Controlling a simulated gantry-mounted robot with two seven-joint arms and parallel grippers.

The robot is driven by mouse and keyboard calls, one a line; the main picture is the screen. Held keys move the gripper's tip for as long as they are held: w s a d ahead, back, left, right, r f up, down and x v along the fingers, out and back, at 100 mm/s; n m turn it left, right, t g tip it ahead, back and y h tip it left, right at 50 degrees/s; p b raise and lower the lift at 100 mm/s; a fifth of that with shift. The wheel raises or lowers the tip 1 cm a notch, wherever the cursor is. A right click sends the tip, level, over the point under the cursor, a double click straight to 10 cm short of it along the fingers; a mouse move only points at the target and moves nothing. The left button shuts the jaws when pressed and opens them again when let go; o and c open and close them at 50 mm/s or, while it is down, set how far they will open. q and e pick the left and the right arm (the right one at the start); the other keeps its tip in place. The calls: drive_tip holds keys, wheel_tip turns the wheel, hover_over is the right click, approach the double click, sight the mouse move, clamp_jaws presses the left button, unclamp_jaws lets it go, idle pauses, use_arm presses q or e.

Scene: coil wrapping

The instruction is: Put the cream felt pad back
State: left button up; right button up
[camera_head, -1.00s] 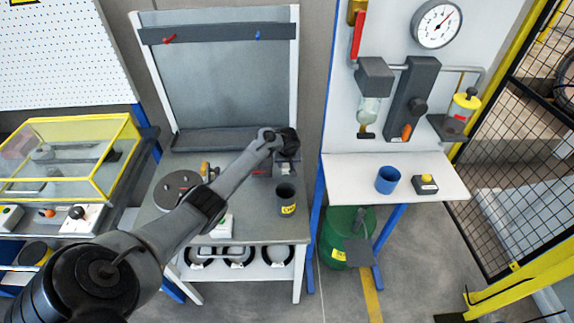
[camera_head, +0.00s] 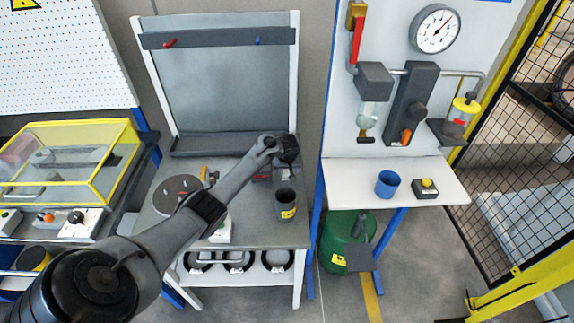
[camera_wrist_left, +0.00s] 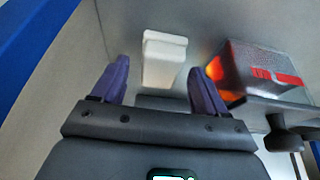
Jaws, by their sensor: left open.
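A pale cream block (camera_wrist_left: 163,58), which looks like the cream felt pad, shows in the left wrist view. It lies between and just beyond the purple fingertips of my left gripper (camera_wrist_left: 158,65). The fingers are spread with a gap on each side of the block; I see no contact. In the head view my left gripper (camera_head: 286,168) is over the back right of the grey workbench (camera_head: 250,226). The pad is not discernible there, hidden by the arm and gripper. My right gripper is not in view.
A grey box with a red label (camera_wrist_left: 262,72) stands right of the pad. A dark cup (camera_head: 286,207) is in front of my left gripper. A round grey disc (camera_head: 176,192) lies at left. A blue cup (camera_head: 387,184) is on the right-hand shelf.

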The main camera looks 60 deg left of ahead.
use_arm(q)
drive_tip(key=p+v, duration=0.4)
drive_tip(key=v, duration=0.8)
drive_tip(key=shift+s+r, duration=0.1)
drive_tip(key=shift+r, duration=0.05)
